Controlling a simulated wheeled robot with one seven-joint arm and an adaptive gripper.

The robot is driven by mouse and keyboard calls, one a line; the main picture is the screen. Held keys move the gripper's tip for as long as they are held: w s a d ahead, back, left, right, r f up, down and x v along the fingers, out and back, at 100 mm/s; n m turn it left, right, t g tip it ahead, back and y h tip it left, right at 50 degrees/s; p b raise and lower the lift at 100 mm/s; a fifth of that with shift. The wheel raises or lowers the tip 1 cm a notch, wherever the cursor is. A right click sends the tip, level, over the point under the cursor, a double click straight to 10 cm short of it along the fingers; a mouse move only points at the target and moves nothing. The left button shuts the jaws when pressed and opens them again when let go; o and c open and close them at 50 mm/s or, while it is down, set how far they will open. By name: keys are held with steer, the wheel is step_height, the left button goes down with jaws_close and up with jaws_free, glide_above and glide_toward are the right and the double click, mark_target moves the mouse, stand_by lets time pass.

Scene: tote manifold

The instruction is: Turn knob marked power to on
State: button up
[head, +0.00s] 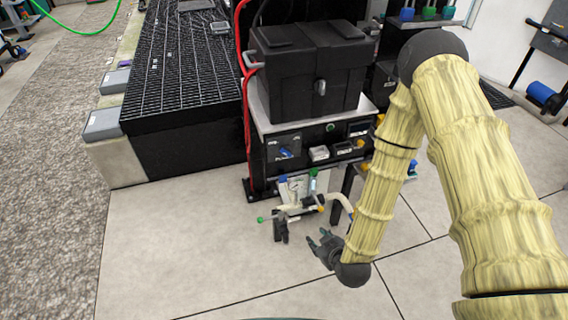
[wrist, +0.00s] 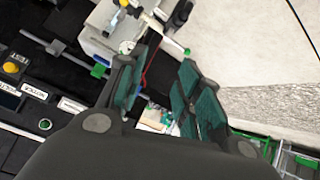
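A black control panel (head: 315,150) sits on the front of a stand, below a black tote. At its left is a dark plate with a blue knob (head: 285,153); its lettering is too small to read, so I cannot tell whether this is the power knob or how it is set. My gripper (head: 325,241) is below and in front of the panel, apart from it, over the floor. In the wrist view my gripper (wrist: 160,88) shows two teal-padded fingers spread apart with nothing between them. That view shows a yellow button (wrist: 11,67) and a green button (wrist: 45,124), but no blue knob.
The black tote (head: 312,70) stands on the stand's top. Pale pipes with a green-ended handle (head: 275,217) stick out below the panel, close to my gripper. A grated black platform (head: 185,75) is at the left. The tiled floor in front is clear.

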steer(key=w+a+r+n+t+y+b, duration=0.1)
steer(key=w+a+r+n+t+b, duration=0.25)
steer(key=w, duration=0.55)
steer(key=n+t+y, duration=0.1)
steer(key=n+t, duration=0.1)
steer(key=t, duration=0.3)
glide_toward(286, 154)
steer(key=shift+g, duration=0.25)
steer(key=x, duration=0.9)
steer(key=shift+w+r+p, duration=0.1)
steer(key=shift+r+p, duration=0.1)
steer(key=shift+p, duration=0.15)
jaws_close()
